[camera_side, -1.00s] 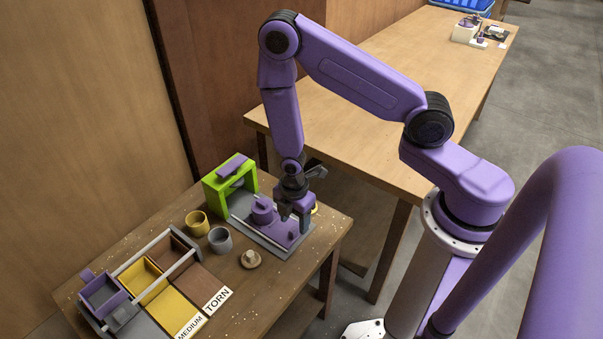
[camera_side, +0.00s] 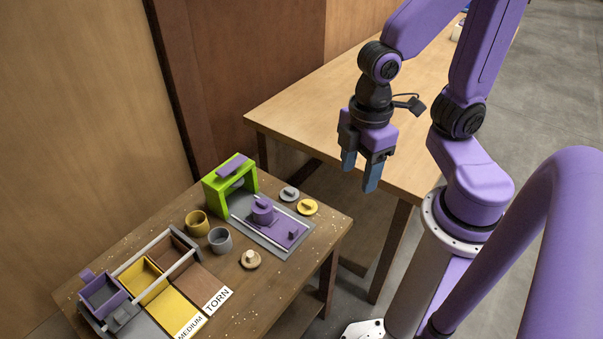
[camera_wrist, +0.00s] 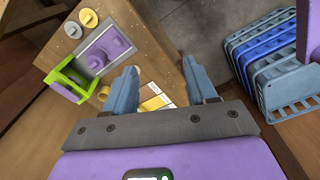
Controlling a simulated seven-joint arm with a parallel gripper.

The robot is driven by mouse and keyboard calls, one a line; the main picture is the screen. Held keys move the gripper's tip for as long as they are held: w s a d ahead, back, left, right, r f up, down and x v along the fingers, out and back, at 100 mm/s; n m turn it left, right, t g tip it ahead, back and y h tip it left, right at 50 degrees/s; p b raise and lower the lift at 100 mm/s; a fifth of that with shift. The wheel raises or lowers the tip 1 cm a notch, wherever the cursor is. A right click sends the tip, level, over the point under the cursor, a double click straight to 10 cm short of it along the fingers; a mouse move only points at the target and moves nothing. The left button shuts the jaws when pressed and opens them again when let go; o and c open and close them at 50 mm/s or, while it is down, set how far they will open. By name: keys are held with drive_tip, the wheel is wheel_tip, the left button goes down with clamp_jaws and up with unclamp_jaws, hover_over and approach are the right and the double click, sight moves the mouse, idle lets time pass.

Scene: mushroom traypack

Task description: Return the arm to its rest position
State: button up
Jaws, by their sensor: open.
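My gripper (camera_side: 360,172) is open and empty.
The small table (camera_side: 262,290) holds a green frame (camera_side: 215,198), a purple sled (camera_side: 284,232), yellow and grey cups (camera_side: 197,223), lidded discs, a mushroom (camera_side: 250,260) and sorting bins (camera_side: 152,280). A longer table (camera_side: 330,100) stands behind. Blue crates (camera_wrist: 265,55) show in the wrist view.

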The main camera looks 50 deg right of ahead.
drive_tip(key=shift+m, duration=0.3)
drive_tip(key=s+d+r, duration=0.2)
drive_tip(key=s, duration=0.1)
drive_tip(key=shift+s+r, duration=0.15)
drive_tip(key=shift+r, duration=0.05)
idle(0.4)
drive_tip(key=shift+c, duration=1.4)
drive_tip(key=n, duration=0.5)
hover_over(294, 229)
wheel_tip(294, 229, down, 17)
wheel_tip(294, 229, down, 17)
drive_tip(key=shift+a+r, duration=0.1)
